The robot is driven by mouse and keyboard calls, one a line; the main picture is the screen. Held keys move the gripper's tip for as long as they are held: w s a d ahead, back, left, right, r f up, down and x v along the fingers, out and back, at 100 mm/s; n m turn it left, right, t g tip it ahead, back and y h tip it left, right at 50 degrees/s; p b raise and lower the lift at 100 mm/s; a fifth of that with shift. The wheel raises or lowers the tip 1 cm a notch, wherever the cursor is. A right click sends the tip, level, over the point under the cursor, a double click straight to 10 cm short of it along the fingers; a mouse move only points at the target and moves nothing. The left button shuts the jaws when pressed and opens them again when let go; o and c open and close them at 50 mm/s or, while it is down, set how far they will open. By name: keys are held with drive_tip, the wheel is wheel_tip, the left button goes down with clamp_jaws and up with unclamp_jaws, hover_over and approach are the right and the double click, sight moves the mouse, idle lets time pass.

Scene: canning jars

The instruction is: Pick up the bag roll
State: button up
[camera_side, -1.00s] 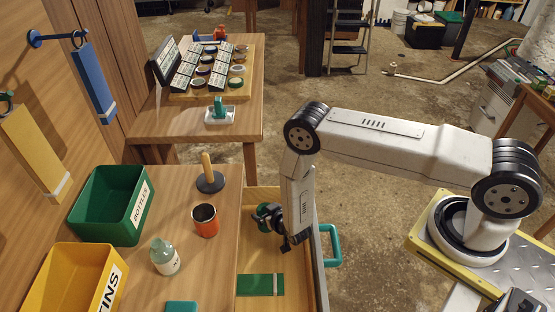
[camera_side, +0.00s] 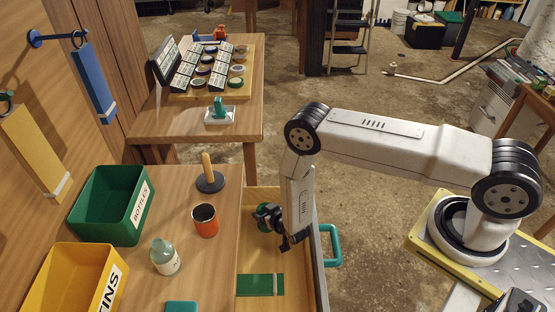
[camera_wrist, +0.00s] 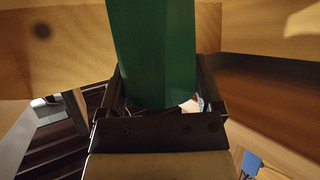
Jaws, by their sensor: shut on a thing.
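In the wrist view a smooth green thing, which I take to be the bag roll (camera_wrist: 152,45), stands between the two dark fingers of my gripper (camera_wrist: 158,88). My gripper is shut on it. Its far end runs out of the top of that view. A flat green piece with a pale band (camera_side: 260,285) lies in the drawer, nearer the camera.
The drawer (camera_side: 318,262) has a teal handle (camera_side: 331,245). On the table stand an orange cup (camera_side: 205,220), a bottle (camera_side: 165,257), a wooden-handled black tool (camera_side: 209,177), a green bin (camera_side: 95,205) and a yellow bin (camera_side: 60,280). The drawer's front part is mostly clear.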

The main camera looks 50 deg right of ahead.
drive_tip(key=shift+r, duration=0.15)
wheel_tip(320, 180, up, 10)
idle(0.8)
